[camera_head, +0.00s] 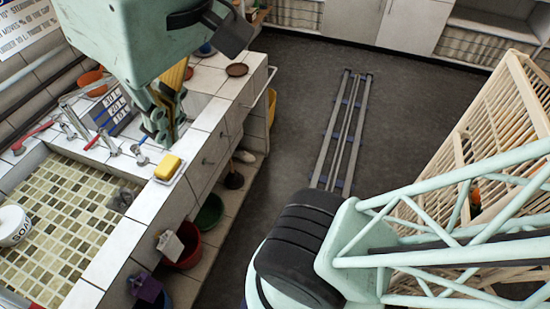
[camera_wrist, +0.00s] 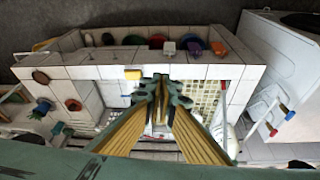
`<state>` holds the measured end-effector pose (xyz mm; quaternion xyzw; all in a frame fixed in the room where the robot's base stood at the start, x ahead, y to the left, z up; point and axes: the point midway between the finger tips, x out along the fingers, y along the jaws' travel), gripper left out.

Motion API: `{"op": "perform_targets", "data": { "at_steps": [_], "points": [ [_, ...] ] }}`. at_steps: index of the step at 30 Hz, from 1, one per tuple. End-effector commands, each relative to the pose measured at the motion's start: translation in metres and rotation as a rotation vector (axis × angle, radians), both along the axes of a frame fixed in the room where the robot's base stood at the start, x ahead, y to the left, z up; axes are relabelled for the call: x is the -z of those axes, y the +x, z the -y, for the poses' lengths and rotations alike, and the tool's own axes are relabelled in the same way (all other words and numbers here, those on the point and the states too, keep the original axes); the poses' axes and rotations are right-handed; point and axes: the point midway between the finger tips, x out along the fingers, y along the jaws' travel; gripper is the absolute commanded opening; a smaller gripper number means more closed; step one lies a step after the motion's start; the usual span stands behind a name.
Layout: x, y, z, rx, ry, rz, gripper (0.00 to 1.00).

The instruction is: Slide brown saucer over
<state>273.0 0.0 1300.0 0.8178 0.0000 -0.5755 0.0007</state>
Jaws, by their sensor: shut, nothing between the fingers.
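The brown saucer (camera_head: 237,69) lies flat on the white tiled counter, close to its outer edge. In the wrist view the brown saucer (camera_wrist: 41,77) is at the far left. My gripper (camera_head: 164,136) points down above the counter beside the sink, nearer the camera than the saucer and well apart from it. In the wrist view my gripper (camera_wrist: 161,84) has its fingertips together in the middle, with nothing between them.
A yellow sponge (camera_head: 167,167) lies on the counter below my gripper. A tiled sink basin (camera_head: 60,215) with a white soap tub (camera_head: 12,226) is at left. A dark sign (camera_head: 113,109) and an orange bowl (camera_head: 92,82) stand further back.

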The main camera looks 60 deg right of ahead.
Motion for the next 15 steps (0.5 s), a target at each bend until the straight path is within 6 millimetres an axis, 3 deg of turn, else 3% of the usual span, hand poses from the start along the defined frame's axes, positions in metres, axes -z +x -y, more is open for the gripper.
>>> {"op": "perform_targets", "data": {
  "at_steps": [8,15],
  "points": [
    [0.004,-0.002,0.0,0.008,0.004,-0.006,0.0],
    [0.005,0.012,0.0,0.06,0.036,-0.023,0.0]
  ]
}}
